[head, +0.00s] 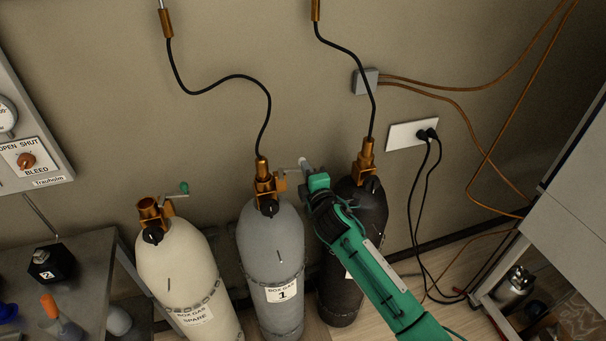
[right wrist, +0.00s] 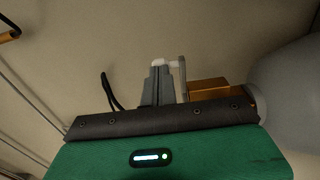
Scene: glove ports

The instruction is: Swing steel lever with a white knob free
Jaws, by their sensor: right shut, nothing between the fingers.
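The steel lever (head: 290,170) with a white knob (head: 302,161) stands out to the right from the brass yoke (head: 265,183) on top of the grey cylinder labelled 1 (head: 272,245). My right gripper (head: 307,170) is shut and empty, its fingertips right at the knob. In the right wrist view the closed fingers (right wrist: 158,84) are beside the lever (right wrist: 182,82), and the white knob (right wrist: 159,63) shows at their tips. Whether they touch cannot be told. The brass block (right wrist: 208,90) is just right of the lever. My left gripper is out of view.
A black cylinder (head: 370,210) stands close behind my right arm, partly hidden. A cream spare cylinder (head: 178,262) with a green-knobbed lever (head: 183,188) stands left. Black hoses (head: 268,105) rise from the two connected cylinders.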

